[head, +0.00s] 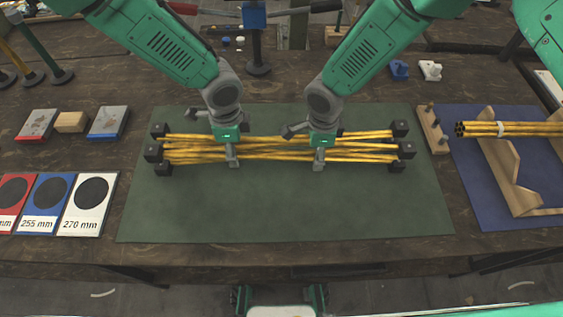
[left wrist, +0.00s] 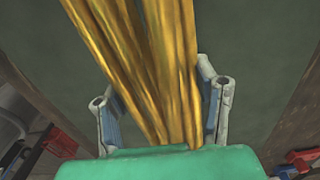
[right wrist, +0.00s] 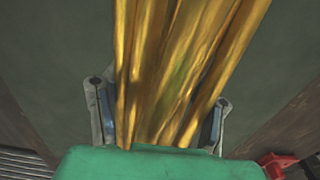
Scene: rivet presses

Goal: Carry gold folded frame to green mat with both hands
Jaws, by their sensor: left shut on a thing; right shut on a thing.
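The gold folded frame (head: 275,150) is a bundle of long gold rods with black end blocks. It lies lengthwise left to right over the green mat (head: 280,210) in the head view. I cannot tell whether it touches the mat. My left gripper (head: 232,155) is shut on the rods left of their middle. My right gripper (head: 319,157) is shut on them right of the middle. The gold rods run between the fingers in the left wrist view (left wrist: 165,70) and in the right wrist view (right wrist: 175,70).
At the right, a wooden stand (head: 513,180) on a blue mat (head: 468,170) holds a thinner gold bundle (head: 510,129). At the left are marked cards (head: 90,205) and small red and blue blocks (head: 108,122). The front of the green mat is clear.

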